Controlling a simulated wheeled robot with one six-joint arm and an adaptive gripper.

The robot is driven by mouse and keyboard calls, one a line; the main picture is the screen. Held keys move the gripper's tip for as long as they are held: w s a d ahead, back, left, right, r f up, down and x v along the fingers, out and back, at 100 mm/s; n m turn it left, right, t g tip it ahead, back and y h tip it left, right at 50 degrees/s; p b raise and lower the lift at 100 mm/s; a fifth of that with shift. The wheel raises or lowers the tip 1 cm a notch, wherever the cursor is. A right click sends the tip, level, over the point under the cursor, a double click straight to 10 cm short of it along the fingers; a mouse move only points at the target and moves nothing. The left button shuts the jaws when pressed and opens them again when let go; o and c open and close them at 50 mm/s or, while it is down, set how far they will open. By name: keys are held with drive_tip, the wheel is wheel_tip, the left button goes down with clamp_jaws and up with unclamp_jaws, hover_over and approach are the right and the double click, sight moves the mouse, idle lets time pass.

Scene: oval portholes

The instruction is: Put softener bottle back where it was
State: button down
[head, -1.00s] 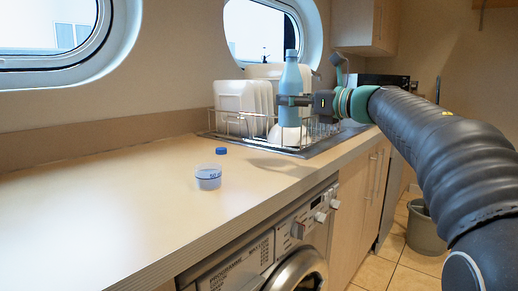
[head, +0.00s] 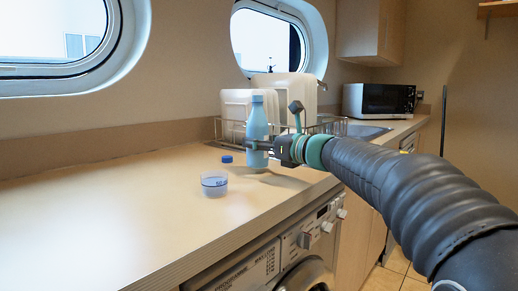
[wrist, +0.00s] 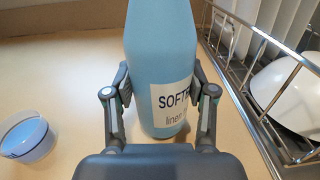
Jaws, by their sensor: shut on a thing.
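The softener bottle (head: 258,125) is light blue and upright, with its base at or just above the worktop; I cannot tell if it touches. It also shows in the wrist view (wrist: 162,50), with a white label reading "SOFT". My gripper (head: 258,146) is shut on the bottle's lower body from the right side. In the wrist view its fingers (wrist: 160,85) flank the bottle on both sides. A clear measuring cup (head: 214,184) with blue markings stands left of the bottle, nearer the front. A blue cap (head: 227,159) lies on the worktop just left of the bottle.
The wire dish rack (head: 208,128) with white dishes stands behind the bottle; in the wrist view it is close on the right (wrist: 245,98). The worktop (head: 110,200) is clear at left. A microwave (head: 378,102) stands at the far right, past the sink.

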drive_tip(key=shift+f, duration=0.6)
drive_tip(key=shift+f, duration=0.2)
drive_tip(key=shift+c, duration=1.8)
unclamp_jaws()
drive_tip(key=shift+r, duration=0.1)
drive_tip(key=shift+s+d, duration=0.1)
drive_tip(key=shift+d, duration=0.05)
drive_tip(key=b+v, duration=0.1)
drive_tip(key=v, duration=1)
drive_tip(key=shift+s+d+b, duration=0.3)
drive_tip(key=shift+b, duration=0.05)
drive_tip(key=shift+r, duration=0.15)
